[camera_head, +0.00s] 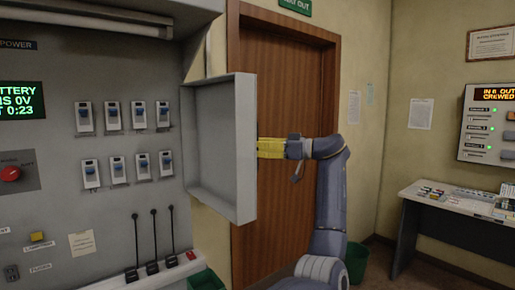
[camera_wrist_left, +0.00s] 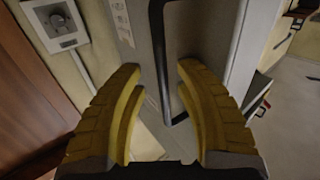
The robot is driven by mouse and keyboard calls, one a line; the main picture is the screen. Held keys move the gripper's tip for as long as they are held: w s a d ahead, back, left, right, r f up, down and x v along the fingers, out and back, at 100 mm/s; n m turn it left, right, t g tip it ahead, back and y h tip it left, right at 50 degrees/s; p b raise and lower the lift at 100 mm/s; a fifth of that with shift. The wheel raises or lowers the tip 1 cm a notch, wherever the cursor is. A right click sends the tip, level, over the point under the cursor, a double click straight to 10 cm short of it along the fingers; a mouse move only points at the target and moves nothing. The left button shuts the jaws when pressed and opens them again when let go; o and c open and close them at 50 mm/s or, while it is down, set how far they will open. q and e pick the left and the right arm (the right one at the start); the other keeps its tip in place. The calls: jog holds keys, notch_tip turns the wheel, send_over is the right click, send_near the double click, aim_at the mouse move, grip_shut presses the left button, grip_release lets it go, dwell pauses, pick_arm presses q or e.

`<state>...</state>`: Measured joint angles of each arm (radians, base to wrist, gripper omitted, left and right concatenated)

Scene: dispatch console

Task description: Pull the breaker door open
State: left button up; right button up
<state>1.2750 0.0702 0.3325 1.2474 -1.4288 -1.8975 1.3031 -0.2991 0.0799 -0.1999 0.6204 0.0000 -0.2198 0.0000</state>
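The breaker door (camera_head: 222,145), a grey shallow panel with a raised rim, stands swung out from the cabinet, its hollow inner side showing. The switches behind it are uncovered. My left gripper (camera_head: 262,148), with yellow fingers, is at the door's far right edge, partly hidden by it. In the left wrist view my left gripper (camera_wrist_left: 158,75) has its fingers spread, with the door's dark bar handle (camera_wrist_left: 160,50) between them. Gaps show beside the bar, and I see no firm grip. My right gripper is in neither view.
The grey cabinet (camera_head: 60,130) carries several blue breaker switches (camera_head: 112,115) and black levers (camera_head: 153,240). A brown wooden door (camera_head: 285,85) is behind my arm. A desk (camera_head: 450,205) and a wall panel (camera_head: 490,125) stand at right. Open floor lies before the desk.

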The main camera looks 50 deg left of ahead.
pick_arm(q)
jog(key=shift+d, duration=0.1)
jog(key=v, duration=1.2)
